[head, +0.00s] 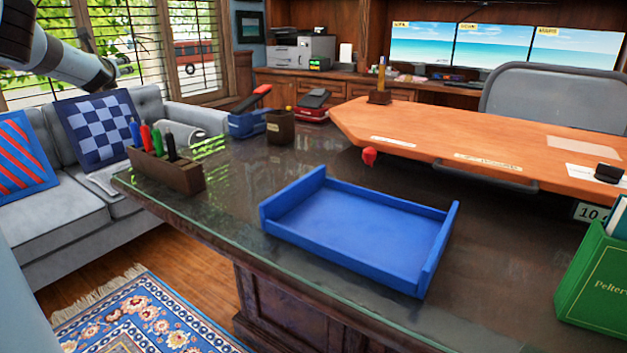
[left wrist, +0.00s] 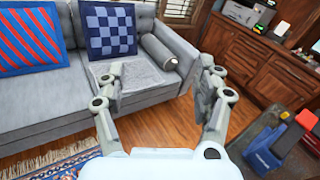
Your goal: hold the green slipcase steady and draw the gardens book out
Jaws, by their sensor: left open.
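The green slipcase (head: 592,290) stands on the desk at the right edge of the head view, cut off by the frame, with gold lettering on its front. A darker green book (head: 620,218) rises out of its top; only a small part shows, and I cannot read its title. My left gripper (head: 122,68) is at the upper left, in front of the window and far from the slipcase. In the left wrist view the left gripper (left wrist: 160,82) is open and empty, its fingers wide apart. My right gripper is not in view.
A blue tray (head: 350,228) lies empty mid-desk. A pen holder (head: 168,172) stands at the desk's left edge. A number card (head: 590,212) is just behind the slipcase. The glass desktop between tray and slipcase is clear. A grey sofa (left wrist: 60,105) is below the left gripper.

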